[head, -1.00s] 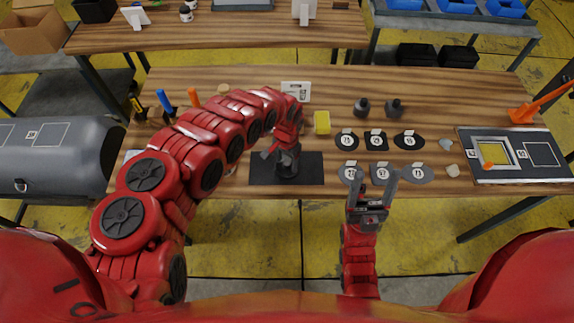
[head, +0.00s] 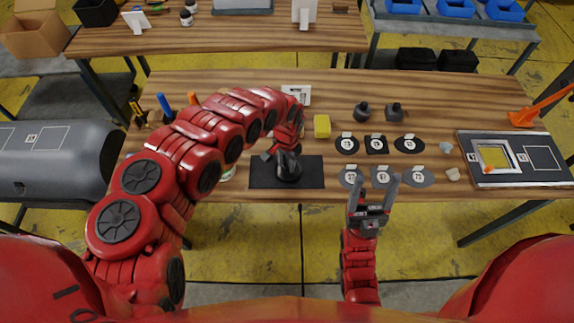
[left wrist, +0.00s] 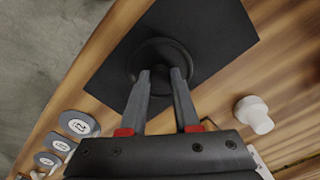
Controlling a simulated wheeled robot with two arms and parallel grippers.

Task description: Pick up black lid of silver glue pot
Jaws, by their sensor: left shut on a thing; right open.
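A black mat (head: 262,178) lies near the front edge of the wooden table. My left gripper (head: 287,160) points down over it. In the left wrist view my left gripper (left wrist: 160,78) is shut on a dark round lid (left wrist: 146,50) with a wide rim, above the mat. The lid also shows as a dark shape in the head view (head: 289,174). No silver pot body can be made out under the lid, and whether the lid is lifted cannot be told. My right gripper (head: 374,192) is open and empty in front of the table edge.
Several dark and grey numbered patches (head: 410,145) lie right of the mat. A framed panel (head: 525,180) lies at the right. A white knob-shaped thing (left wrist: 254,115) is beside the mat.

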